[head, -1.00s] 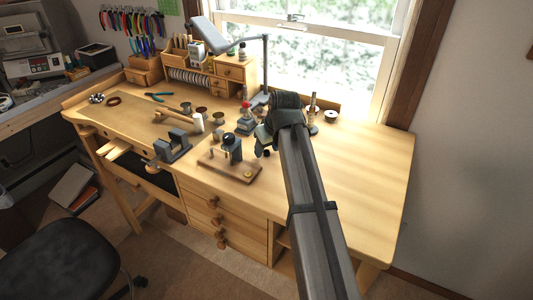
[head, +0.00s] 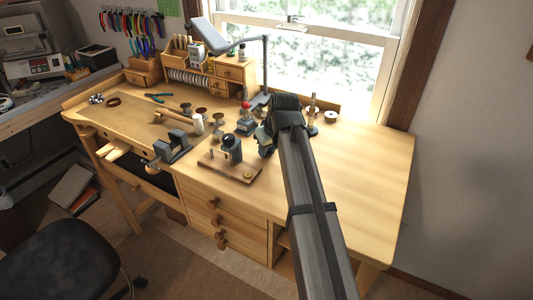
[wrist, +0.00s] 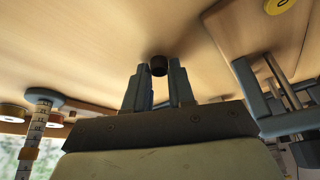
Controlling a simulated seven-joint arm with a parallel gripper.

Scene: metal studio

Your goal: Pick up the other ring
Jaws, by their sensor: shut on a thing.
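My gripper (wrist: 158,72) points down over the bench in the wrist view, its two fingers close together. A small dark brown round piece (wrist: 158,65), which looks like a ring, sits between the fingertips. They are shut on it. It appears close to the bench top, but whether it touches the wood is unclear. In the head view my wrist (head: 285,115) hides the fingertips and this piece.
A wooden board (head: 210,162) with a dark-topped grey device (head: 232,150) and a yellow disc (head: 247,174) is left of my wrist. A pale spool (head: 331,116) stands near the mandrel. A vise (head: 175,147) is on the front edge. The bench's right side is clear.

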